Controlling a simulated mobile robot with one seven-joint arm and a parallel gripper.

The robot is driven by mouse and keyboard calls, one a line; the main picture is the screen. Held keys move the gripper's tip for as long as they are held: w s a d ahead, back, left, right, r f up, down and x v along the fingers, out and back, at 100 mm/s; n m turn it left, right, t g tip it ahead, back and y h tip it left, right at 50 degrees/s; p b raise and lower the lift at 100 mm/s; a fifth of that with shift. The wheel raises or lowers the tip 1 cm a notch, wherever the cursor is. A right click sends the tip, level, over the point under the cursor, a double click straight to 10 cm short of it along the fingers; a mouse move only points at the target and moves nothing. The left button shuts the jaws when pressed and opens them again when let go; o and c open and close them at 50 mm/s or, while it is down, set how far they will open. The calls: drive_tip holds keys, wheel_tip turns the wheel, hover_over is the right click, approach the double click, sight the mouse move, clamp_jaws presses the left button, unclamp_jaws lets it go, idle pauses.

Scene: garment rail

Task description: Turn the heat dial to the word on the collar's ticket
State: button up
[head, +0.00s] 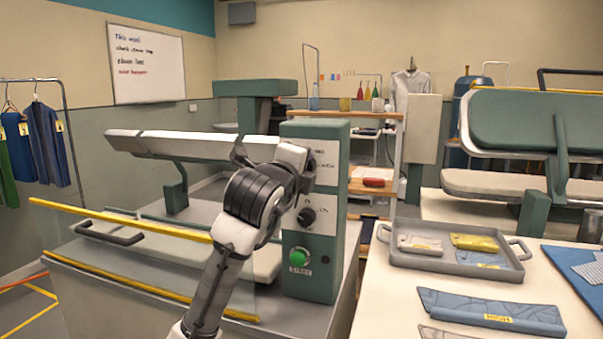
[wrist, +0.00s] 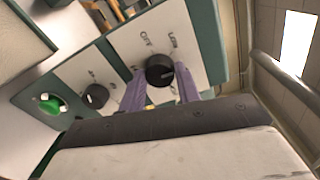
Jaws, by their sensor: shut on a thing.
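The green control box (head: 325,270) stands on the press. In the wrist view, my gripper's (wrist: 159,88) two purple fingers are on either side of a black dial (wrist: 160,68) and shut on it. Printed words sit around this dial; they are small and tilted, and its setting is unclear. In the head view my gripper (head: 303,165) is at the upper part of the box and hides this dial. A second black dial (head: 306,217) is below. A blue collar (head: 465,307) lies on the right table with a yellow ticket (head: 498,319) that seems to read HIGH.
A green START button (head: 299,258) is low on the box. A grey tray (head: 455,264) with folded pieces is on the right table. A yellow bar (head: 120,219) runs along the press front. Another press (head: 530,120) stands at the back right.

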drive_tip(key=m, duration=0.8)
drive_tip(key=m+t+y, duration=0.1)
drive_tip(key=m, duration=0.7)
drive_tip(key=shift+d+f+m, duration=0.15)
drive_tip(key=shift+m, duration=0.25)
idle(0.4)
drive_tip(key=o, duration=1)
drive_tip(key=shift+s, duration=0.15)
drive_tip(key=b+v, duration=0.2)
drive_tip(key=v, duration=1.1)
drive_tip(key=shift+s, duration=0.3)
